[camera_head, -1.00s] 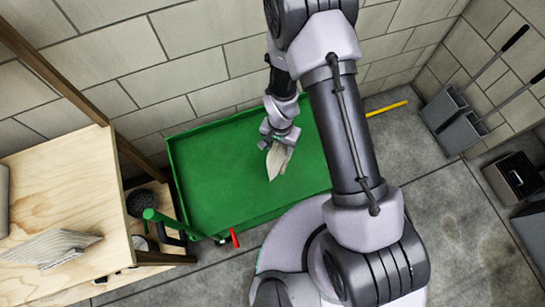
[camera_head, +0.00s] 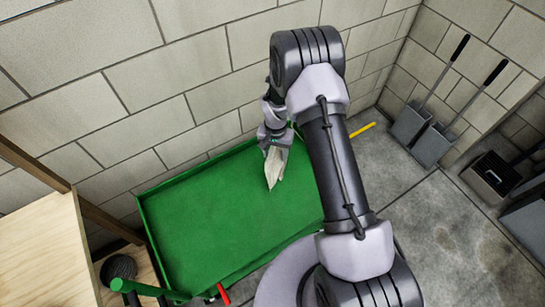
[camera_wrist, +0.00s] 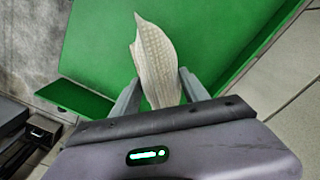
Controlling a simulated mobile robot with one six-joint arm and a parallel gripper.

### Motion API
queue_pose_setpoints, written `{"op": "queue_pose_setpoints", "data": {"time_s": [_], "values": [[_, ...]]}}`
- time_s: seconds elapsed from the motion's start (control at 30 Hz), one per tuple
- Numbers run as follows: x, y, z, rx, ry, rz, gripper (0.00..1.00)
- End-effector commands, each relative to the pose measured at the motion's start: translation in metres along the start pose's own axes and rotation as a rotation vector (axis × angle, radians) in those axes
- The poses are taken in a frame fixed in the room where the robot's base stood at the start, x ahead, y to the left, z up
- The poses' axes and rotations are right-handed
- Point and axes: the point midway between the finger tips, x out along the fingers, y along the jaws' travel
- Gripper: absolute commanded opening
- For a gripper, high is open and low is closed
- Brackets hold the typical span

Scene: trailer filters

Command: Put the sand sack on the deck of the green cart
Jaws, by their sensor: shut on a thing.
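The sand sack (camera_head: 274,170) is pale beige and hangs from my gripper (camera_head: 274,147) over the green deck. In the wrist view the sack (camera_wrist: 157,62) stands between the two fingers of my gripper (camera_wrist: 156,90), which are shut on it. The green cart (camera_head: 205,215) has a flat deck with low raised edges, and its deck also fills the upper part of the wrist view (camera_wrist: 210,35). The sack appears above the far right part of the deck. I cannot tell whether its lower tip touches the deck.
A block wall (camera_head: 190,80) runs behind the cart. A wooden bench (camera_head: 45,255) stands at the left. A red lever (camera_head: 223,293) is at the cart's near edge. Two grey long-handled dustpans (camera_head: 433,145) lean at the right. Most of the deck is clear.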

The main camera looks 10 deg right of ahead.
Motion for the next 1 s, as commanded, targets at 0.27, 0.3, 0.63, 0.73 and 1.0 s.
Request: {"op": "queue_pose_setpoints", "data": {"time_s": [0.27,0.3,0.63,0.73,1.0], "values": [[0.016,-0.001,0.0,0.0,0.002,-0.001,0.0],[0.016,-0.001,0.0,0.0,0.002,-0.001,0.0],[0.02,0.0,0.001,0.0,0.0,0.0,0.74],[0.02,0.0,0.001,0.0,0.0,0.0,0.74],[-0.009,-0.001,0.0,0.0,0.001,-0.001,0.74]]}}
